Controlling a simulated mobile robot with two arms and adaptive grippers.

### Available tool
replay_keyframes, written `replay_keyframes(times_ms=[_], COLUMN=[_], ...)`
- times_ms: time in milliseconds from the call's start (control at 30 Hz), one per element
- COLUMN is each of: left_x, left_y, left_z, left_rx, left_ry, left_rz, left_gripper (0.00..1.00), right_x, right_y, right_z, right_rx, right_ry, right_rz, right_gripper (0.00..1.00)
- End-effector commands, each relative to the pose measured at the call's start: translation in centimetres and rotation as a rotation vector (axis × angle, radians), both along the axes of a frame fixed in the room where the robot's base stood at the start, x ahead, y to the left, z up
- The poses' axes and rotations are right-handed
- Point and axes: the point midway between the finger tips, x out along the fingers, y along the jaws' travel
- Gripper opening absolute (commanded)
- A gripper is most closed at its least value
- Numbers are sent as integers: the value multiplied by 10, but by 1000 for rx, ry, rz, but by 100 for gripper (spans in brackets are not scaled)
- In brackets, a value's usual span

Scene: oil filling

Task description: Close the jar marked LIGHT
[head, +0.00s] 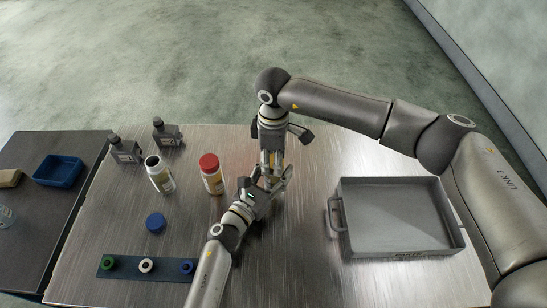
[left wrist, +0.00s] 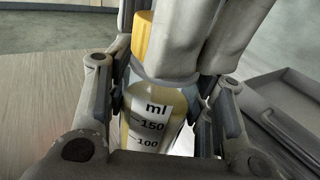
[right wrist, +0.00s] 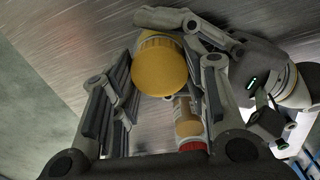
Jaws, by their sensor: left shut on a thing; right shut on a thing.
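A jar (left wrist: 153,118) with "ml", 150 and 100 marks stands between the fingers of my left gripper (head: 274,184), which is shut on it. A yellow lid (right wrist: 160,68) sits at its top, between the fingers of my right gripper (head: 270,166), which is shut on the lid from above. The lid also shows in the left wrist view (left wrist: 142,36). The grippers hide most of this jar in the head view, and I cannot read the word LIGHT on it. Whether the lid is fully seated cannot be told.
A red-lidded jar (head: 212,178) stands close left of the grippers. A grey tray (head: 398,252) is at right.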

Motion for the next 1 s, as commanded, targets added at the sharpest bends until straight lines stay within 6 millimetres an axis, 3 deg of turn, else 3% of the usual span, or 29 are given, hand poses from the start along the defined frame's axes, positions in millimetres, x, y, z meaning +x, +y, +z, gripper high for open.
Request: replay_keyframes(times_ms=[400, 433, 600, 1000], left_x=[-1, -1, -1, 0], left_y=[0, 0, 0, 0], left_z=[-1, -1, -1, -1], left_rx=[1, 1, 1, 0], left_ry=[2, 2, 2, 1], left_rz=[-1, -1, -1, 0], left_gripper=[0, 0, 0, 0], right_x=[1, 1, 1, 1], right_y=[0, 0, 0, 0], right_z=[1, 1, 1, 7], right_rx=[1, 1, 0, 1], right_ry=[-4, -4, -3, -2], right_rz=[-78, -77, -76, -75], right_gripper=[33, 44, 63, 63])
